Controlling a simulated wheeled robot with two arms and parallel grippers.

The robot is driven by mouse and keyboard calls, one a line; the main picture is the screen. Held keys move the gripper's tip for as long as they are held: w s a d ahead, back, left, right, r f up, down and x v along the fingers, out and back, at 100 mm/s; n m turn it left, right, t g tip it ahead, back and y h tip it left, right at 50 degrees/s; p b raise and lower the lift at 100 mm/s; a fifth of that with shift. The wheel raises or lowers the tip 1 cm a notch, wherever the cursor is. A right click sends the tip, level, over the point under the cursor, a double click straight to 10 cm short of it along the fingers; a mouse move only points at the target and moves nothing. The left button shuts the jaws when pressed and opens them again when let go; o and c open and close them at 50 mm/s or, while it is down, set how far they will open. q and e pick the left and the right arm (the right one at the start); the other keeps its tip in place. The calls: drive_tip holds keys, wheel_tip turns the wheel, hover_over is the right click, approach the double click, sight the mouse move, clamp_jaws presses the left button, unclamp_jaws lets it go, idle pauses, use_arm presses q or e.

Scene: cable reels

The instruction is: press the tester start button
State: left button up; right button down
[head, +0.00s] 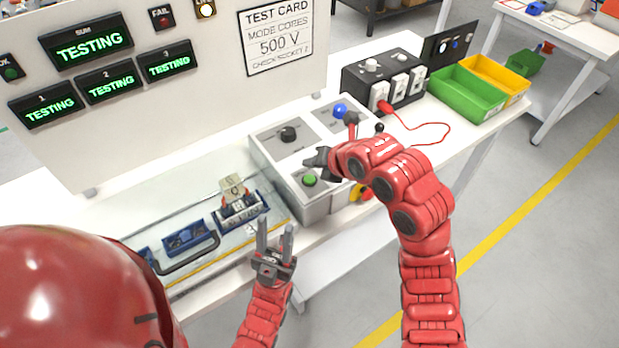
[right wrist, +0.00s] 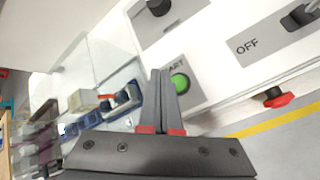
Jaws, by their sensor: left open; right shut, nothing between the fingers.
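The green start button (head: 309,181) sits on the front panel of the grey-white tester box (head: 262,150). In the right wrist view the green button (right wrist: 180,83) shows just right of my fingers, with part of its label readable. My right gripper (head: 312,160) is shut and empty, just beyond the button in the head view; its fingertips (right wrist: 160,72) look close to the button, but I cannot tell the gap. My left gripper (head: 274,228) is open and empty, in front of the table edge. The displays (head: 87,46) read TESTING.
A black knob (head: 288,134) and a blue button (head: 340,111) are on the same box. A red knob (right wrist: 278,97) juts from its side. A clear-covered fixture (head: 240,212) holds a part at left. Socket box (head: 384,78) and green bin (head: 467,95) stand behind right.

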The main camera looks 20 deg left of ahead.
drive_tip(key=shift+r, duration=1.25)
